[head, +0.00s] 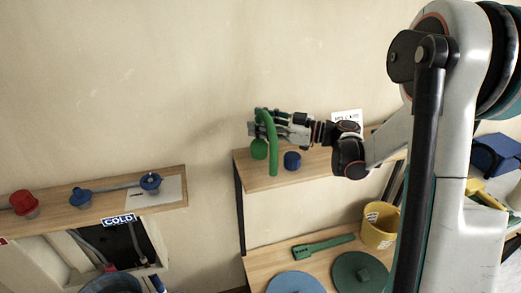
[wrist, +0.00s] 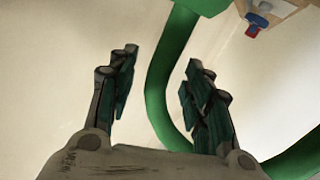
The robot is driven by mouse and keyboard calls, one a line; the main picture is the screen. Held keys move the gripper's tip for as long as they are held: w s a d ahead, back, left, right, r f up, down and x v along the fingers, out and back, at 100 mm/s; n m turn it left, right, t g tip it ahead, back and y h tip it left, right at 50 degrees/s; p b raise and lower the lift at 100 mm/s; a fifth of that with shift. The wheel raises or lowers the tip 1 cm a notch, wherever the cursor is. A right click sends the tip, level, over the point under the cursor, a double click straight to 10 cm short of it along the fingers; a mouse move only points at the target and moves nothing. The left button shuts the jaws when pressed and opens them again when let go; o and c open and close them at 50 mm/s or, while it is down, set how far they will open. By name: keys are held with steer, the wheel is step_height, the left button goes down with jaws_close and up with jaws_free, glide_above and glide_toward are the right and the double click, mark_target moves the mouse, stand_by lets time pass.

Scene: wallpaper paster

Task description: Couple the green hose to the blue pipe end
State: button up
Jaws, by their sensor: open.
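The green hose (head: 272,148) hangs in a bent loop at the shelf right of centre, with a thicker green end (head: 258,150) at its left. My gripper (head: 256,123) is at the top of this loop. In the wrist view the hose (wrist: 161,75) passes between the spread fingers of my gripper (wrist: 162,75), with gaps visible on both sides. Another blue fitting (head: 80,197) sits further left. I cannot tell whether the hose touches a finger.
A blue cup-like piece (head: 292,160) is on the right shelf (head: 312,172). Below are a yellow bucket (head: 380,228) and a green tool (head: 322,247). Open wall separates the two ledges.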

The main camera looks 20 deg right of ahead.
steer(key=shift+w+a, duration=0.2)
steer(key=shift+a, duration=0.05)
jaws_close()
steer(key=shift+r, duration=0.1)
